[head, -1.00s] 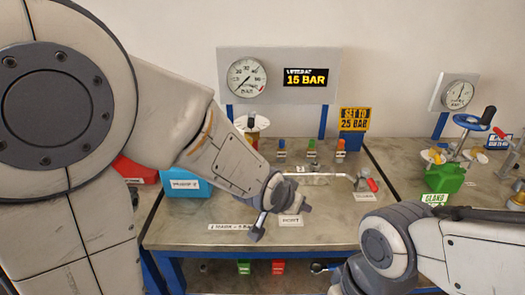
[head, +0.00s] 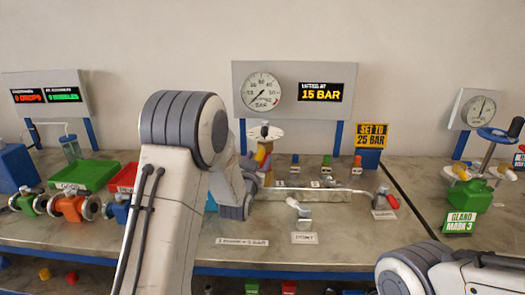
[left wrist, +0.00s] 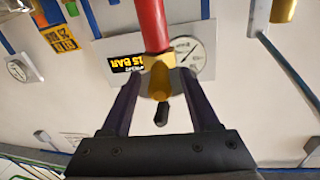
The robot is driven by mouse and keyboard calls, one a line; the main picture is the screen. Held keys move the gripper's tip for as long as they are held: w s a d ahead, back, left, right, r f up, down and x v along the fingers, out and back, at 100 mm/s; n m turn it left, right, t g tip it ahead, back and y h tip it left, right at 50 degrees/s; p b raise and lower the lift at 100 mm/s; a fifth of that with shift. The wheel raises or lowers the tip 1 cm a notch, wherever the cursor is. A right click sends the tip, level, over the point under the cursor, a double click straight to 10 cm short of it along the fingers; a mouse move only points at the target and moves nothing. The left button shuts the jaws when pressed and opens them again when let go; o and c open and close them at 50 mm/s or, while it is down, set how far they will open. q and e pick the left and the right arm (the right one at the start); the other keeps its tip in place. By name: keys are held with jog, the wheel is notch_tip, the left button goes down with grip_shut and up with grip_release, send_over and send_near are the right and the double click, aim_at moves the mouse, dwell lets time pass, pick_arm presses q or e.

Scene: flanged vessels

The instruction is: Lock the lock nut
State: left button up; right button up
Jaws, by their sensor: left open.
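In the left wrist view, which looks upside down, a red stem (left wrist: 149,22) runs to a yellow collar (left wrist: 159,76) with a short black tip (left wrist: 161,114). The collar may be the lock nut; I cannot tell for certain. My left gripper (left wrist: 160,82) is open, with a dark finger on each side of the collar. Contact cannot be made out. In the head view, my left gripper (head: 258,161) is at the fitting under the white-topped part (head: 264,132), below the gauge (head: 262,91). My arm hides much of it. My right gripper is out of view; only my right arm shows.
The panel sign (head: 320,92) reads 15 BAR; a yellow sign (head: 372,136) says SET TO 25 BAR. A green gland block (head: 469,196) is at right. Flanged pipes (head: 70,207) and trays (head: 86,175) are at left.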

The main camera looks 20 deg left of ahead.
aim_at(262, 150)
pick_arm(q)
jog(key=shift+w+a+p, duration=0.15)
jog(key=shift+w+p, duration=0.1)
jog(key=shift+w, duration=0.95)
jog(key=shift+w+a+p, duration=0.1)
jog(key=shift+w+p, duration=0.1)
jog(key=shift+w, duration=0.95)
grip_shut()
